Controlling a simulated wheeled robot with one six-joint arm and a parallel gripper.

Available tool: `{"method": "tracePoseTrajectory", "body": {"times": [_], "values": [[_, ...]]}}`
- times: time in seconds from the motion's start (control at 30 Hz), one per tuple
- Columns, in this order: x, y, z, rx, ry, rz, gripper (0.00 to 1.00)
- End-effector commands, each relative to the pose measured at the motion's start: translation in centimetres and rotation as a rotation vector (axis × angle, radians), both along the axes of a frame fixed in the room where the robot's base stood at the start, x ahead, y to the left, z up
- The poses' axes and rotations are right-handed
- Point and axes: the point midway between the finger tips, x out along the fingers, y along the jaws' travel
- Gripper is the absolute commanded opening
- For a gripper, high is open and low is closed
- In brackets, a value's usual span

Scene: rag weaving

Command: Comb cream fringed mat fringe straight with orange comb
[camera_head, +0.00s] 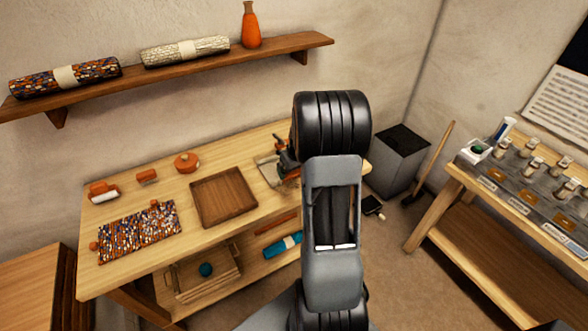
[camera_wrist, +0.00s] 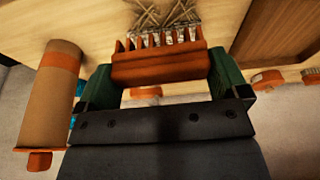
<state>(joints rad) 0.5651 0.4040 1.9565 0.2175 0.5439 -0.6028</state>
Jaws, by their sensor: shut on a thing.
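My gripper (camera_wrist: 165,85) has green fingers and is shut on the orange comb (camera_wrist: 158,66). The comb's tines point to the top of the wrist view. They reach the pale, tangled fringe strands of the cream fringed mat (camera_wrist: 165,12); whether they sit between the strands or just over them I cannot tell. Most of the mat is cut off at the top of that view. In the head view the mat (camera_head: 266,171) shows as a pale patch on the bench, right of the wooden tray, and my arm hides much of the area around it.
The wooden tray (camera_head: 223,219) lies left of the mat. A brown roll with an orange band (camera_wrist: 57,95) is close at left in the wrist view. A multicoloured mat (camera_head: 138,232) and small orange items (camera_head: 187,162) lie on the bench's left part. A grey bin (camera_head: 395,165) stands at right.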

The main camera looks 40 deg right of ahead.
Motion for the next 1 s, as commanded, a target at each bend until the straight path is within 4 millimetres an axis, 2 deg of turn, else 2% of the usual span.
{"method": "tracePoseTrajectory", "body": {"times": [0.17,0.6,0.7,1.0], "values": [[-0.1,0.0,-1.4,0.000,0.000,0.000,0.67],[0.0,0.0,-7.6,0.000,-0.001,-0.001,0.67],[1.1,-0.1,-6.9,0.001,-0.001,0.001,0.67],[3.4,-0.4,-6.9,0.001,0.000,0.000,0.67]]}}
